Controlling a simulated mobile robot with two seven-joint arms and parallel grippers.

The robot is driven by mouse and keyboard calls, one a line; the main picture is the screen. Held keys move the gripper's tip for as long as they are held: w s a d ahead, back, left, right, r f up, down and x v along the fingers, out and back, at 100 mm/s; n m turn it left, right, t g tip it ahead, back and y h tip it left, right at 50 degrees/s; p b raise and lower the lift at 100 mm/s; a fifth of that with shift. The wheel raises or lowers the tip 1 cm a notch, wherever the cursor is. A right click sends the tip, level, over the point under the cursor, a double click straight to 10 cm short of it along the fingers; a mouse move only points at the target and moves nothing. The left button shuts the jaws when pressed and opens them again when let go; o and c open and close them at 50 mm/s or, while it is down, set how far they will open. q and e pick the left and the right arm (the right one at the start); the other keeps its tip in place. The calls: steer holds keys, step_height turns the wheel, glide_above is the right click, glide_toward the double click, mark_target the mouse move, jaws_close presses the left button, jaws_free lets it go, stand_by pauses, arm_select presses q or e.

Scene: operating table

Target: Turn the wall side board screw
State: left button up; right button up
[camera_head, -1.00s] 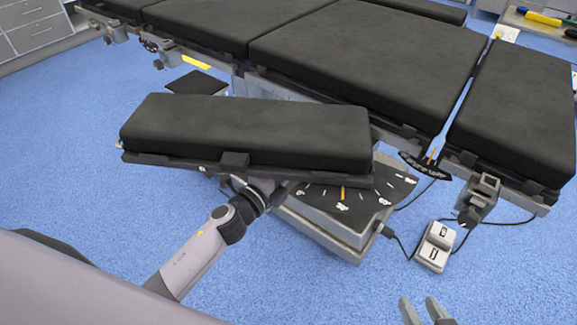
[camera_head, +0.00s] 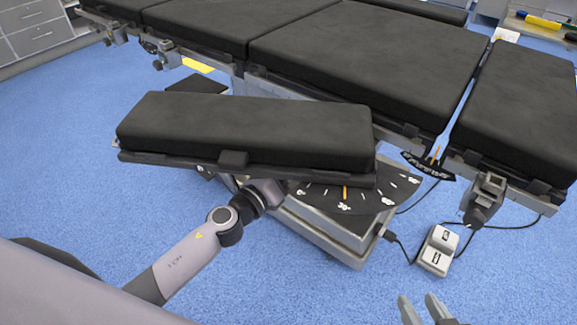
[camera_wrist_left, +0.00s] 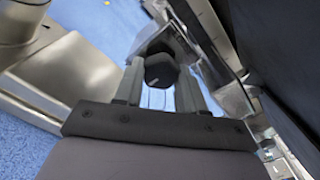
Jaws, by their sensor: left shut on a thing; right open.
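In the head view the black padded side board (camera_head: 245,130) lies beside the operating table, in front of its base. My left arm reaches under its near edge, and the board hides my left gripper there. In the left wrist view my left gripper (camera_wrist_left: 160,72) is shut on a black screw knob (camera_wrist_left: 160,68), with one finger on each side of it. The knob's threaded part is not visible. My right gripper (camera_head: 424,308) is open and empty at the bottom edge of the head view, above the blue floor.
The operating table (camera_head: 365,60) fills the back. A dark angle dial (camera_head: 350,198) shows under the board's right end. Another clamp (camera_head: 484,198) hangs from the table's right rail. A foot pedal (camera_head: 438,248) with cables stands on the floor. Open floor lies at the front right.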

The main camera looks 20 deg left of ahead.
arm_select(q)
steer(key=shift+m, duration=0.5)
steer(key=o, duration=1.1)
steer(key=shift+c, duration=0.2)
steer(key=shift+s, duration=0.1)
steer(key=v, duration=0.7)
